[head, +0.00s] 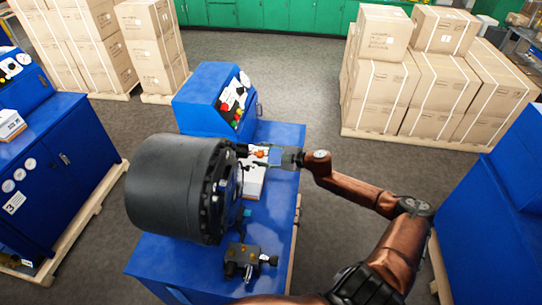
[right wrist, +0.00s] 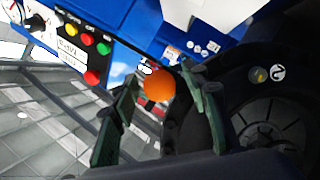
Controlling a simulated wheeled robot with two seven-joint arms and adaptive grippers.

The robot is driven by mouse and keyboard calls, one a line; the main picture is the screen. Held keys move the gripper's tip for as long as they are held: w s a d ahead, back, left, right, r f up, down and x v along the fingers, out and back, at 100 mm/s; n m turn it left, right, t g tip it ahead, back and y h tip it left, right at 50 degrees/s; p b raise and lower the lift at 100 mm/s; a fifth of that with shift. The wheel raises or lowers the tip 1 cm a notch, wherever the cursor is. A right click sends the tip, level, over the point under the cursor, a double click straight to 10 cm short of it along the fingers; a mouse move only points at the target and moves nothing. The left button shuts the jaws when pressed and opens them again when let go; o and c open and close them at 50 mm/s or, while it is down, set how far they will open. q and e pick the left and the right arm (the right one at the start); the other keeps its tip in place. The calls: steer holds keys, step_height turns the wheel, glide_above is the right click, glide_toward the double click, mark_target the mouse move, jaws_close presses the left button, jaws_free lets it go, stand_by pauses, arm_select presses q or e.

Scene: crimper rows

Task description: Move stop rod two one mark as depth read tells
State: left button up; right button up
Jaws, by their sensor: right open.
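My right gripper (head: 274,156) reaches in from the right over the middle crimper, beside its large black cylindrical head (head: 178,188). An orange ball-shaped knob (head: 261,153) shows just left of the fingertips. In the right wrist view the gripper (right wrist: 158,82) is open, with the orange knob (right wrist: 158,86) appearing between its two green-grey fingers. I cannot tell whether either finger touches it. The rod behind the knob is hidden, and no rod number or mark is legible. No depth reading can be read. My left gripper is not in view.
The crimper's blue console (head: 213,98) with coloured buttons stands behind the head. A metal block (head: 246,261) sits on the blue bench (head: 190,262). Other blue machines (head: 65,150) stand left and right. Strapped cartons (head: 425,85) stand behind. Grey floor between is clear.

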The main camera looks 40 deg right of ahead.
steer(key=v, duration=1.1)
steer(key=shift+s+d, duration=0.15)
steer(key=shift+s, duration=0.1)
